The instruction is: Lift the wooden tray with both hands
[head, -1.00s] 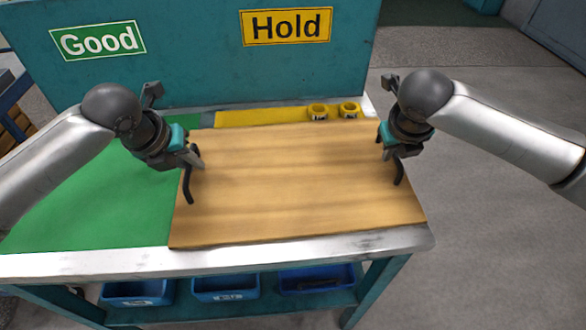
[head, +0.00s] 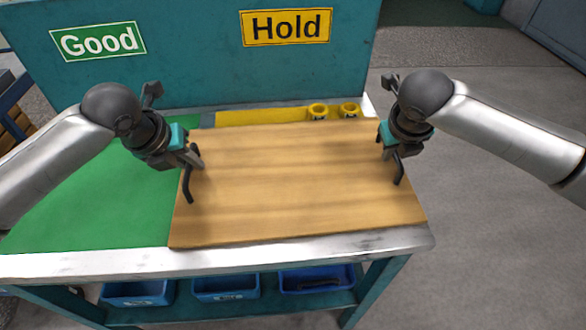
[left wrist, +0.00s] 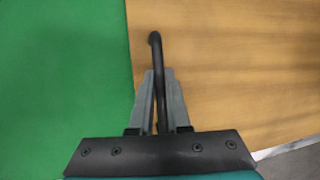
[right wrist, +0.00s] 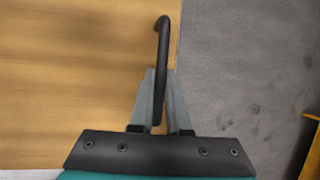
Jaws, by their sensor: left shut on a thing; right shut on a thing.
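The wooden tray (head: 290,185) is a flat light-brown board with a black handle near its left and right edges. It is over the right part of the workbench and looks about level. My left gripper (head: 190,163) is shut on the left black handle (head: 187,186), which also shows between the fingers in the left wrist view (left wrist: 154,50). My right gripper (head: 393,152) is shut on the right black handle (head: 399,170), also seen in the right wrist view (right wrist: 162,45). I cannot tell whether the tray's underside touches the bench.
A green mat (head: 95,205) covers the bench's left part. A yellow strip (head: 260,117) with two yellow ring-shaped items (head: 318,111) lies behind the tray. A teal panel with "Good" and "Hold" signs (head: 286,27) stands at the back. Blue bins (head: 226,287) sit below.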

